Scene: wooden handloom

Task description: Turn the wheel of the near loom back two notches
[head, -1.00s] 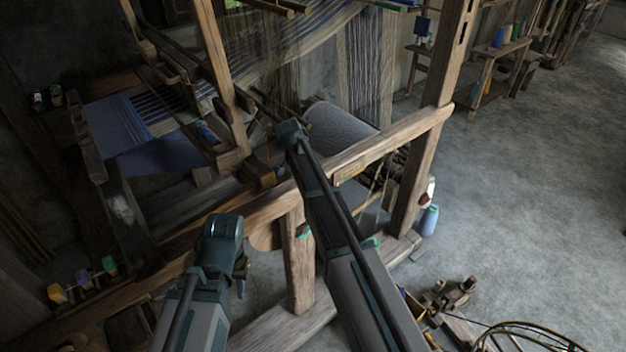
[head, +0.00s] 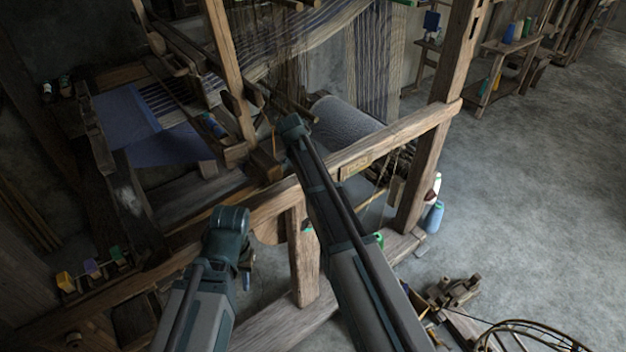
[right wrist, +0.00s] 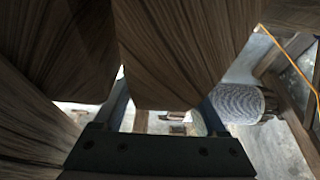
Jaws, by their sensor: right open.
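The near loom (head: 305,255) is a big wooden frame with stretched threads and a grey roll (head: 345,125), also seen in the right wrist view (right wrist: 238,104). I cannot pick out its wheel for certain; a rounded wooden piece (head: 268,230) shows partly under the side beam, between my arms. My left gripper (head: 246,275) hangs under its arm beside the beam, mostly hidden; its jaws cannot be read. My right arm reaches over the beam and hides its gripper in the head view. In the right wrist view, my right gripper (right wrist: 165,112) is open, with large dark wooden pieces (right wrist: 180,45) close before it.
The loom's long side beam (head: 395,137) and upright post (head: 425,165) stand close to my right arm. A blue bottle (head: 432,217) stands by the post. Small wooden parts (head: 455,290) and a round wheel-like frame (head: 520,335) lie at bottom right. The floor at right is clear.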

